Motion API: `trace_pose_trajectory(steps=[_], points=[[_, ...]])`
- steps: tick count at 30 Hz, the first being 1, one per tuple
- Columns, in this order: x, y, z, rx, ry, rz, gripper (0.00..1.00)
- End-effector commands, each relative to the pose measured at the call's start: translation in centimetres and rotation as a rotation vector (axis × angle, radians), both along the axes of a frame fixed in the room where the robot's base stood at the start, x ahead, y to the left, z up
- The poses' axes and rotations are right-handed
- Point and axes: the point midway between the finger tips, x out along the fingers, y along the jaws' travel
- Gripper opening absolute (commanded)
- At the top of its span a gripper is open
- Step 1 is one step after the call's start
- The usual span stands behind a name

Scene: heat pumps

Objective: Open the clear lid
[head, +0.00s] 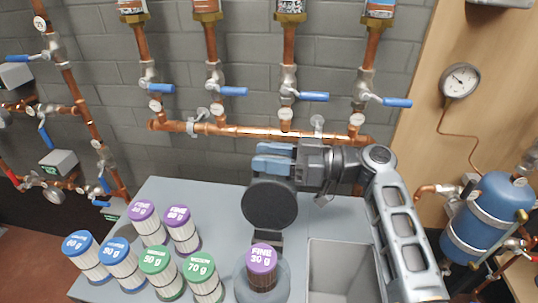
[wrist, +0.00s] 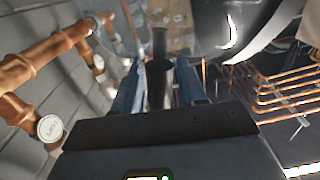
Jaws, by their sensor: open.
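My gripper (head: 272,158) is open, its blue fingers pointing left at the level just below the copper manifold. In the wrist view the fingers (wrist: 160,85) stand apart, with a dark post seen between them; I cannot tell if it touches them. A dark round disc (head: 270,205) stands upright just below the fingers, on a dark bracket (head: 267,241). It may be the lid, but it looks dark rather than clear. In front of it, a translucent round housing (head: 240,285) surrounds a purple-topped cartridge marked FINE 30 g (head: 262,260).
Several labelled cartridges (head: 155,262) with purple, blue and green tops stand on the left of the grey bench (head: 195,190). An open rectangular bin (head: 340,243) is right of the housing. Copper pipes (head: 250,132) with blue-handled valves run behind my gripper. A blue tank (head: 490,215) stands far right.

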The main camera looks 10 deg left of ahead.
Motion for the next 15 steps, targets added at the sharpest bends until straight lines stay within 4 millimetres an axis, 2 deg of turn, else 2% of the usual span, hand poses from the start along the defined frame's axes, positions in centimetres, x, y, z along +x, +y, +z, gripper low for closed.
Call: trace_pose_trajectory(steps=[2,12,15], points=[[0.01,-0.02,0.01,0.0,0.0,0.0,0.39],[0.04,-0.05,0.05,0.0,-0.001,-0.001,0.07],[0.07,-0.06,0.06,0.0,-0.001,-0.002,0.0]])
